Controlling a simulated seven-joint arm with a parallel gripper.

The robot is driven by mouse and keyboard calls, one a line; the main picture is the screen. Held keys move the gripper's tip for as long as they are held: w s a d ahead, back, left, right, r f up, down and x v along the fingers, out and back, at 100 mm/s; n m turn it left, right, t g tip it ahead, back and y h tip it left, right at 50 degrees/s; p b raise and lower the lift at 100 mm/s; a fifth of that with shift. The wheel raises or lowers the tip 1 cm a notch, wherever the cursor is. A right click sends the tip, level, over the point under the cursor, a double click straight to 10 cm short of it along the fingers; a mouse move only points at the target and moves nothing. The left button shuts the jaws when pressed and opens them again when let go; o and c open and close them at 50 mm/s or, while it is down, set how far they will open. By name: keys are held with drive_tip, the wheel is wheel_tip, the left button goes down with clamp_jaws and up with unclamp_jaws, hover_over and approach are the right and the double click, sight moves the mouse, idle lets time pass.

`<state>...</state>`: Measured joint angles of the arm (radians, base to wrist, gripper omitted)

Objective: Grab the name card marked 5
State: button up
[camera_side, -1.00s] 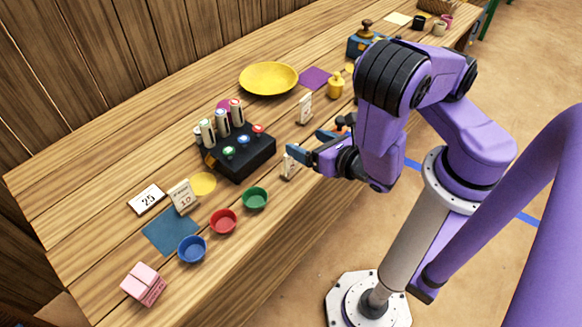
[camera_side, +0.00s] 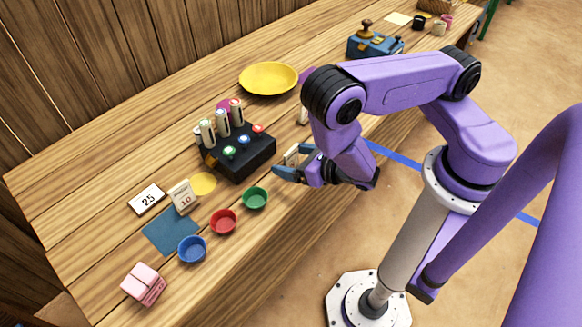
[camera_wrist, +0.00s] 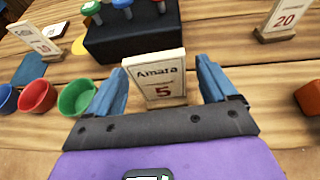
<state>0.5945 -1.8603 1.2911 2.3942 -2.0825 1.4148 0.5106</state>
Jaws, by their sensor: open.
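The name card marked 5 (camera_wrist: 160,77) stands upright in the wrist view, with "Amara" above the red 5. It stands between the two blue fingers of my gripper (camera_wrist: 165,88), with a gap visible at each side. My gripper is open. In the side view my gripper (camera_side: 289,163) is low at the table's front edge, and the card (camera_side: 291,154) shows partly between its fingers. The card's base is partly hidden by the gripper's body in the wrist view.
A black box with buttons (camera_side: 252,156) stands behind the card. Green (camera_side: 256,198), red (camera_side: 223,221) and blue (camera_side: 191,249) bowls sit to the left. A card marked 20 (camera_wrist: 287,18) stands at the right, with an orange block (camera_wrist: 309,98) nearer.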

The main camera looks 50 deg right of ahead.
drive_tip(key=shift+x, duration=1.25)
drive_tip(key=c, duration=1.1)
drive_tip(key=shift+c, duration=0.2)
drive_tip(key=shift+r, duration=0.1)
